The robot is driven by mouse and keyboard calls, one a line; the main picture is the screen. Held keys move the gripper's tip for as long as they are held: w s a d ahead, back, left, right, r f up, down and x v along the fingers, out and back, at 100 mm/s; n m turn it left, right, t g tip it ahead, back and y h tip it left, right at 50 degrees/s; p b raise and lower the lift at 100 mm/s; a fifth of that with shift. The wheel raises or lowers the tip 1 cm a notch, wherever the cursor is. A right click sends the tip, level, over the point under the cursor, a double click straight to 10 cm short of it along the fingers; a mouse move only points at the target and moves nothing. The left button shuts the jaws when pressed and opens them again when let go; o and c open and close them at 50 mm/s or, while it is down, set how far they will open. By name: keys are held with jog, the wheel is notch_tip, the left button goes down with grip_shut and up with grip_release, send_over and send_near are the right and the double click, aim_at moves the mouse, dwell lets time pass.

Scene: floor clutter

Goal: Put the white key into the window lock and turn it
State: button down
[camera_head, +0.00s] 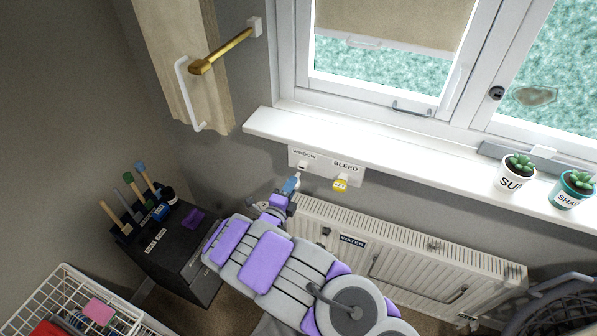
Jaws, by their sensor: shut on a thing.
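My gripper (286,194) is below the white hook board (325,178) under the sill. It is shut on a small light-blue thing (291,184), just under the hook labelled WINDOW. Whether this is the white key or a tag on it is too small to tell; no clearly white key shows. A yellow tag (340,185) hangs at the BLEED hook, right of my gripper. The window lock (497,93) looks like a dark round fitting on the white frame at upper right, well away from my gripper.
The white sill (390,146) juts out above my gripper. A radiator (400,255) stands below right. Two potted succulents (511,177) (572,191) sit on the sill's right. A black tool box (165,240) stands lower left.

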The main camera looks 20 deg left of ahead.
jog(key=shift+w+d+b, duration=0.2)
jog(key=shift+w+b, duration=1.1)
jog(key=shift+w, duration=0.8)
dwell(0.9)
jog(key=c, duration=1)
grip_release()
jog(key=shift+w, duration=0.1)
jog(key=shift+s+a+p, duration=0.2)
jog(key=shift+s+p, duration=0.9)
jog(key=shift+s, duration=1.2)
jog(key=shift+s+a+p, duration=0.2)
jog(key=shift+s+p, duration=0.85)
jog(key=shift+s, duration=1.2)
